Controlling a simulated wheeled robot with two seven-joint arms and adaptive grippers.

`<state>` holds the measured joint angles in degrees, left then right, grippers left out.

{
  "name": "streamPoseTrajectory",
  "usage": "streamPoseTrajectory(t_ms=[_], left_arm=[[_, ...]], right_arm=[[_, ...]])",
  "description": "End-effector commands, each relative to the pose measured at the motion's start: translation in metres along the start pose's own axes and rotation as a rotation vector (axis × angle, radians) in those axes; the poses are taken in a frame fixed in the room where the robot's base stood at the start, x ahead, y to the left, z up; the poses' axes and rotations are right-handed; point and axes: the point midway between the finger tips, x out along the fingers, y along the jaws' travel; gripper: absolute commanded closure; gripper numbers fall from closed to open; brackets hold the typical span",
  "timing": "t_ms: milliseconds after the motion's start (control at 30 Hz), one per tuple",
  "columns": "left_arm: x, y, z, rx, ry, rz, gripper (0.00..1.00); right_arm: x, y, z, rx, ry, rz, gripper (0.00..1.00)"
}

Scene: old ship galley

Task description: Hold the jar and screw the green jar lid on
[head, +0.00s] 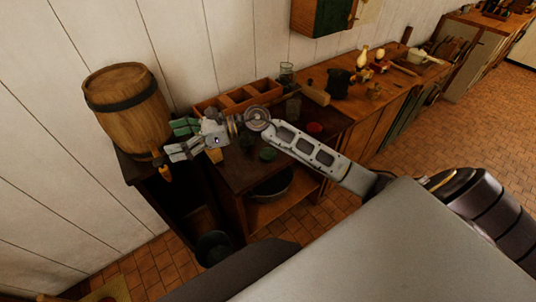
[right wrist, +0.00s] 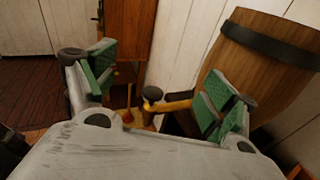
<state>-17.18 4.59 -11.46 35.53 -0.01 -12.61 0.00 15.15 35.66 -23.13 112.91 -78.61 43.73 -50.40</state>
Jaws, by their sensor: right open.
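A small green disc that looks like the green jar lid (head: 268,153) lies on the dark worktop, just below my right forearm in the head view. A clear glass vessel (head: 293,106), perhaps the jar, stands behind the arm near the wooden divided box; its lower part is hard to make out. My right gripper (head: 178,140) is open and empty, left of the worktop and near the barrel, well apart from the lid and the glass. Its green-padded fingers are spread wide in the right wrist view (right wrist: 160,88). My left gripper is not in view.
A wooden barrel (head: 128,105) with a tap (right wrist: 168,105) stands close to my right gripper. A divided wooden box (head: 250,93) lines the wall. A red disc (head: 314,127) lies on the worktop. A dark pot (head: 338,82) stands farther right. A bucket (head: 213,248) is below.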

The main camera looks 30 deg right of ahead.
Motion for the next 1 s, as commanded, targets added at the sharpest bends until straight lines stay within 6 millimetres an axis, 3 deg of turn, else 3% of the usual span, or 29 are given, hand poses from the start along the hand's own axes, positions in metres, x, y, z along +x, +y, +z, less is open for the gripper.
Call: streamPoseTrajectory(t_ms=[467, 767, 1000], left_arm=[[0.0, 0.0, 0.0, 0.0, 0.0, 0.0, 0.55], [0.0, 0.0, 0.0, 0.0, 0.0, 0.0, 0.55], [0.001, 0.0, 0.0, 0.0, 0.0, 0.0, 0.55]], right_arm=[[-0.034, -0.02, -0.06, -0.319, 0.412, 0.123, 0.15], [-0.079, -0.044, -0.092, -0.464, 0.684, 0.198, 0.15], [-0.126, -0.067, -0.108, -0.543, 0.908, 0.255, 0.15]])
